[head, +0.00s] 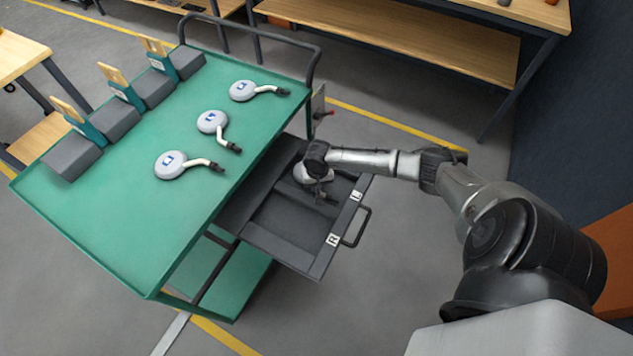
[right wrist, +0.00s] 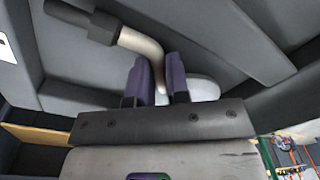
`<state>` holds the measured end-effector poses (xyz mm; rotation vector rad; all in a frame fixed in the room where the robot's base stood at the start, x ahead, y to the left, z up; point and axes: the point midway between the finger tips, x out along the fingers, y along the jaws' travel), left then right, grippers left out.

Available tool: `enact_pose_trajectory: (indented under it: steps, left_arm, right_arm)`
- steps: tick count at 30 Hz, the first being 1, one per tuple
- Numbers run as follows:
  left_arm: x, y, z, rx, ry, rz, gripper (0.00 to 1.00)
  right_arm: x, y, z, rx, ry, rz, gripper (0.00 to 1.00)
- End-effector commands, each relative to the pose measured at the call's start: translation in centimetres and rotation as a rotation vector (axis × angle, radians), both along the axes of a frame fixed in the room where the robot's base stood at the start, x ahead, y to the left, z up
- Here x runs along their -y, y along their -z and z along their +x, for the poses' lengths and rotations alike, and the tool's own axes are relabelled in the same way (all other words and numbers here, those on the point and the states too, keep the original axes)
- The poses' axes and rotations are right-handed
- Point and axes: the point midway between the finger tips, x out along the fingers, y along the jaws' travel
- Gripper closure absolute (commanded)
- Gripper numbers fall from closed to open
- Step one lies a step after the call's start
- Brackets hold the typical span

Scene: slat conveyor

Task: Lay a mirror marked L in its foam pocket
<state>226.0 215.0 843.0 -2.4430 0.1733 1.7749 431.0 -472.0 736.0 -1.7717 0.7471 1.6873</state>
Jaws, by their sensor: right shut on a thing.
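A mirror (head: 303,173) with a pale round head, a curved cream stem (right wrist: 145,45) and a black end piece (right wrist: 85,20) is in the far part of the dark foam drawer (head: 285,230), on the side tagged L (head: 357,195). My right gripper (head: 318,178) reaches down over it. In the right wrist view its two purple-grey fingers (right wrist: 160,78) are shut on the stem. The pale head shows partly behind the right finger. I cannot tell whether the mirror rests fully in the pocket. My left gripper is out of view.
The drawer part by the tag R (head: 333,239) looks empty. Three more mirrors lie on the green cart top (head: 130,230): far (head: 243,91), middle (head: 212,122), near (head: 170,165). Grey blocks (head: 110,122) line its left edge. The drawer handle (head: 360,227) sticks out right.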

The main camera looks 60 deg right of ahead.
Motion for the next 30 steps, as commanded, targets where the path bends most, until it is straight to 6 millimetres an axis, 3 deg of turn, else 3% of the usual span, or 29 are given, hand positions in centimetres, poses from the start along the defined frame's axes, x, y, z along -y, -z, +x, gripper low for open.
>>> enact_pose_trajectory:
  steps: [9, 10, 19, 26, 30]
  left_arm:
    - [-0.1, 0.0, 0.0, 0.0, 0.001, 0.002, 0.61]
    - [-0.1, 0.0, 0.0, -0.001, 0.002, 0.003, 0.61]
    - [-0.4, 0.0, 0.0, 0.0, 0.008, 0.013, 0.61]
    - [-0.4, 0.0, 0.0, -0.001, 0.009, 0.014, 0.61]
    - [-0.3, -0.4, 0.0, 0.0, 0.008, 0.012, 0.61]
  right_arm:
    - [0.0, 0.1, 0.1, 0.001, 0.0, 0.0, 1.0]
    - [0.0, 0.1, 0.1, 0.001, 0.0, 0.0, 0.82]
    - [0.0, 0.2, 0.0, 0.001, 0.0, -0.001, 0.54]
    - [0.0, 0.1, 0.0, 0.0, 0.0, 0.0, 0.54]
    - [0.0, -1.0, 0.0, 0.0, 0.0, 0.0, 0.54]
